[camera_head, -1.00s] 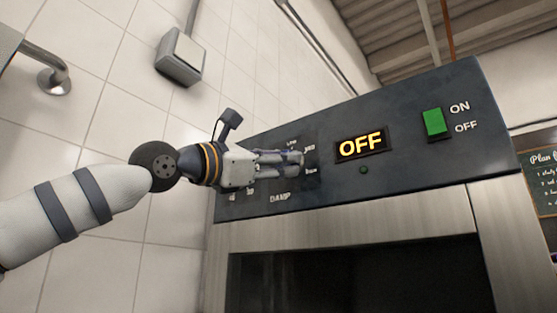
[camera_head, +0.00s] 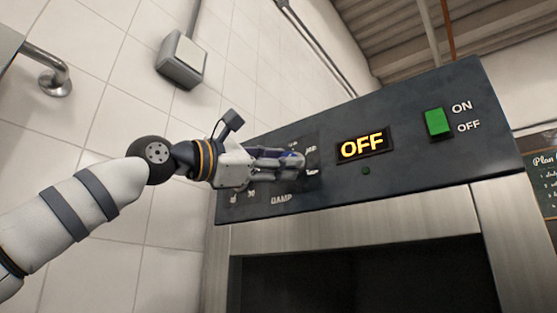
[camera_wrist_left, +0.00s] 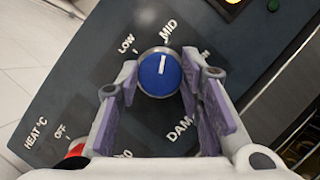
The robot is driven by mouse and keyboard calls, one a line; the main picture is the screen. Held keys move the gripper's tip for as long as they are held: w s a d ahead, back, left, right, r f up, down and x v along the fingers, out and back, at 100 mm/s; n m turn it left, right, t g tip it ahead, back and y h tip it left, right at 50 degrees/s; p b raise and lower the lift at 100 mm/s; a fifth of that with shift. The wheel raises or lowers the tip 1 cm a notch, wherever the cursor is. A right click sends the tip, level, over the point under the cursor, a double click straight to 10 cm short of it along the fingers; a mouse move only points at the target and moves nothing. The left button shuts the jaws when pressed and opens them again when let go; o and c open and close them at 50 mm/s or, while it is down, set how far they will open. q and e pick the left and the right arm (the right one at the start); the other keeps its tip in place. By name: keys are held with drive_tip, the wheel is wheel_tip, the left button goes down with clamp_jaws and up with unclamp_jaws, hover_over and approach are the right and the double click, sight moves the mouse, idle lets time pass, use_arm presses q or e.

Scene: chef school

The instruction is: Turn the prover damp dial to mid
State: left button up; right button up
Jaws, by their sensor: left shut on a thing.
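The damp dial (camera_wrist_left: 159,78) is a round blue knob with a white pointer line and a metal rim, on the dark control panel (camera_wrist_left: 75,85). In the left wrist view its pointer aims up, roughly at the MID label (camera_wrist_left: 169,29); the LOW label (camera_wrist_left: 126,44) is to its left. My left gripper (camera_head: 291,166) is shut on the dial, with its purple-padded fingers on either side of it. In the head view the fingers mostly hide the dial. My right gripper is not in view.
The panel's display (camera_head: 362,146) reads OFF. A green switch (camera_head: 437,123) marked ON and OFF is to its right. A red knob (camera_wrist_left: 76,149) shows partly by the HEAT label. Below the panel is the prover's dark opening (camera_head: 360,280). A tiled wall (camera_head: 105,110) is at left.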

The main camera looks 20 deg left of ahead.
use_arm(q)
drive_tip(key=o, duration=1.2)
drive_tip(key=shift+w, duration=0.15)
drive_tip(key=shift+c, duration=0.2)
